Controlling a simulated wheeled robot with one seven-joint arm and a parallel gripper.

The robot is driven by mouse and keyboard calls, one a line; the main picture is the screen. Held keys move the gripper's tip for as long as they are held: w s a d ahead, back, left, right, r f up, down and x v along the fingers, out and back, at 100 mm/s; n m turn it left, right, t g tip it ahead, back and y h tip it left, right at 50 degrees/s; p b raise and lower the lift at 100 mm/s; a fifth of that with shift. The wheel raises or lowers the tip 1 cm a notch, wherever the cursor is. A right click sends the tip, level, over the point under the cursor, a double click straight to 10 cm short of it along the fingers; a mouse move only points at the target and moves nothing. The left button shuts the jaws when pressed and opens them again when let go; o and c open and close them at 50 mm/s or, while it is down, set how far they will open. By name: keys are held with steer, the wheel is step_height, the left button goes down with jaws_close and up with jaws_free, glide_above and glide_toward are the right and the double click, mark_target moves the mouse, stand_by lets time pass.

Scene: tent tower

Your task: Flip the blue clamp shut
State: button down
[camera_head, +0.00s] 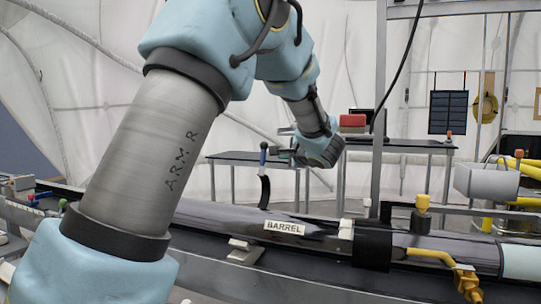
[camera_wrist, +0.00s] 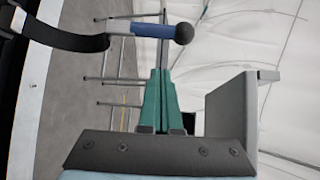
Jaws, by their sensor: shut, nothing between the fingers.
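The blue clamp (camera_head: 263,158) stands upright above the long dark barrel, with a blue grip, a dark ball tip and a curved black arm. In the wrist view its blue grip (camera_wrist: 152,30) lies across the top of the picture, with the black arm running off to the left. My gripper (camera_head: 284,154) is just right of the blue grip in the head view. In the wrist view my gripper (camera_wrist: 160,72) has its green fingers shut together, empty, with their tips near the blue grip by the ball. I cannot tell whether they touch it.
The barrel (camera_head: 215,213) with its BARREL label (camera_head: 284,228) runs across the front. A yellow-topped fitting (camera_head: 421,204) and a yellow handle (camera_head: 466,282) are to the right. Tables (camera_head: 240,156) with a red box (camera_head: 352,121) stand behind. Open air surrounds the clamp's upper end.

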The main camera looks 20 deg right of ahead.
mark_target(264, 177)
steer(key=w+a, duration=0.3)
steer(key=shift+a, duration=0.15)
stand_by(0.4)
stand_by(0.3)
